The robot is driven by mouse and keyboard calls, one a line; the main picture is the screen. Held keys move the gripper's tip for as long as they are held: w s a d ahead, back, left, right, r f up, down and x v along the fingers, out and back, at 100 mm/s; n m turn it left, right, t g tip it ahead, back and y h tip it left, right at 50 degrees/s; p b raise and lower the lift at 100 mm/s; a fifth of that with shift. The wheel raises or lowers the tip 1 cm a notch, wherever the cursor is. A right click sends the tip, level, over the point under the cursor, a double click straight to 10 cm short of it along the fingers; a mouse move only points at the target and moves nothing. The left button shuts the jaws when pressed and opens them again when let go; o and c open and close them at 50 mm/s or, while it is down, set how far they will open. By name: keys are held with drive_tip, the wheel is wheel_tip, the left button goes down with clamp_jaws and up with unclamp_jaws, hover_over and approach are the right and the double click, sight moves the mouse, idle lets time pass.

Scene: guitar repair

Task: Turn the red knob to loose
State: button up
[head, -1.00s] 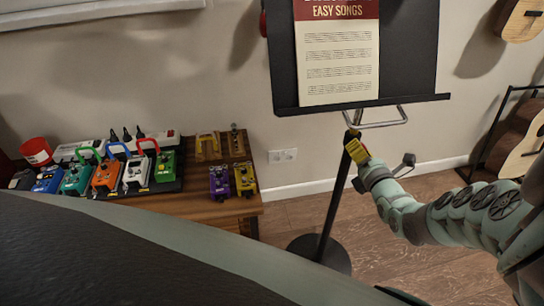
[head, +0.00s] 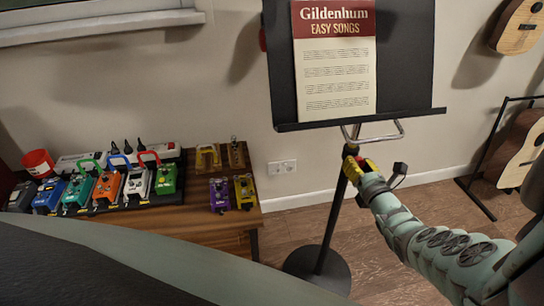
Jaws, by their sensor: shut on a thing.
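A black music stand (head: 420,60) holds a sheet of music (head: 335,75) headed "Gildenhum Easy Songs". Its pole (head: 333,222) runs down to a round base on the floor. My gripper (head: 356,163), with yellow fingers, is at the upper pole, just below the stand's metal bracket (head: 385,136). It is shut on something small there. A little red shows between the fingers, which fits the red knob, but the fingers hide most of it and its turn position cannot be read.
A wooden table (head: 190,222) at left carries several coloured pedals (head: 107,188) and a red cup (head: 38,162). A wall socket (head: 281,167) is behind. Guitars (head: 520,150) are at right, one on a floor stand. The floor around the base is mostly clear.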

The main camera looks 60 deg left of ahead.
drive_tip(key=n, duration=0.2)
drive_tip(key=n+b, duration=0.1)
drive_tip(key=shift+f+n, duration=0.25)
drive_tip(key=shift+n, duration=0.15)
drive_tip(key=n+b, duration=0.1)
drive_tip(key=n, duration=0.1)
drive_tip(key=shift+n, duration=0.3)
drive_tip(key=n+b, duration=0.4)
drive_tip(key=n, duration=0.1)
drive_tip(key=shift+f+n, duration=0.1)
drive_tip(key=shift+n, duration=0.2)
drive_tip(key=n+b, duration=0.4)
drive_tip(key=shift+w+n, duration=0.1)
drive_tip(key=shift+n, duration=0.2)
drive_tip(key=n+b, duration=0.2)
drive_tip(key=shift+n, duration=0.4)
drive_tip(key=n+b, duration=0.4)
drive_tip(key=shift+r, duration=0.2)
drive_tip(key=shift+r+n+b, duration=0.1)
drive_tip(key=shift+n+b, duration=0.6)
drive_tip(key=shift+n, duration=0.1)
